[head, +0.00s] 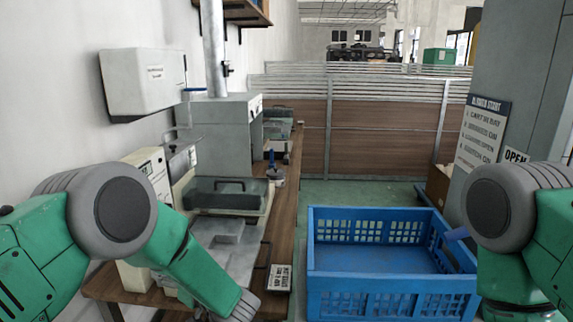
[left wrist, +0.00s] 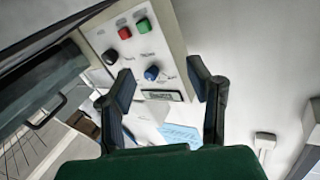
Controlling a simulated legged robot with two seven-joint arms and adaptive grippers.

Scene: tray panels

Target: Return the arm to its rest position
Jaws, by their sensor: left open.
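My left arm (head: 190,265) comes in from the left and reaches down over the metal bench surface; its gripper does not show clearly in the head view. In the left wrist view my left gripper (left wrist: 164,88) is open, with two dark fingers apart and nothing between them.
A blue crate (head: 390,307) that looks empty stands right of the wooden workbench (head: 284,205). On the bench is a grey machine with a handled lid (head: 220,193). A white box (head: 145,80) hangs on the left wall.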

